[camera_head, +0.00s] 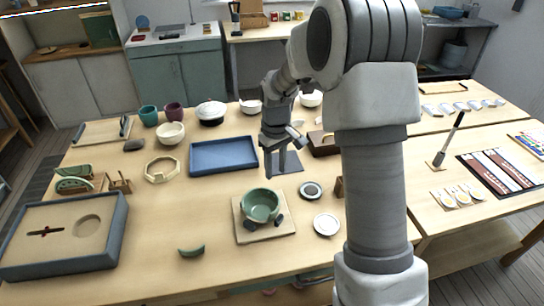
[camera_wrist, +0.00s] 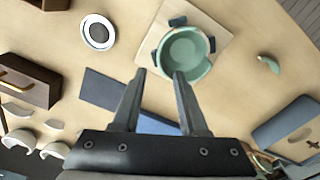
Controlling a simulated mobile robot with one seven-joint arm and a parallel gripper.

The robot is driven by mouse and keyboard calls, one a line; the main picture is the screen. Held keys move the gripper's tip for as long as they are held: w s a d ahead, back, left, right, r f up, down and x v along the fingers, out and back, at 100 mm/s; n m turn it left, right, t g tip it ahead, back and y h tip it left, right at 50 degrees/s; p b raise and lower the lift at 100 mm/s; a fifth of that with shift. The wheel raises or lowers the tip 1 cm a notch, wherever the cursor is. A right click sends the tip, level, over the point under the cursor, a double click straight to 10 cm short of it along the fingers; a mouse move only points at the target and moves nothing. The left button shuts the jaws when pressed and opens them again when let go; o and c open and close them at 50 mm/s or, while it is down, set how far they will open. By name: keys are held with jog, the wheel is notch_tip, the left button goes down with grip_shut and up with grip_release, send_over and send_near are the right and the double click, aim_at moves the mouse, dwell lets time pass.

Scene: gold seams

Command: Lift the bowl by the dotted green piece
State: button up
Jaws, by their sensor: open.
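A green bowl (camera_head: 260,206) stands upright on a square wooden board (camera_head: 285,227) near the front middle of the table, with small dark blocks around its base. In the wrist view the bowl (camera_wrist: 184,58) shows a broken-looking rim on its right side. A small curved green piece (camera_head: 191,251) lies on the table to the front left of the board. It also shows in the wrist view (camera_wrist: 268,63); I cannot make out dots on it. My gripper (camera_head: 275,168) is open and empty, above the table behind the bowl, pointing down. In the wrist view its fingertips (camera_wrist: 160,74) are apart from the bowl.
A blue tray (camera_head: 224,156) lies behind and left of the bowl. A dark mat (camera_head: 287,162) lies under my gripper. A blue-edged sand tray (camera_head: 112,235) fills the left front. Table around the green piece is clear.

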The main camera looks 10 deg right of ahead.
aim_at(275, 193)
jog(key=shift+w+f, duration=0.25)
jog(key=shift+f, duration=0.25)
jog(key=shift+f+b, duration=3.05)
jog(key=shift+f, duration=1.35)
grip_shut()
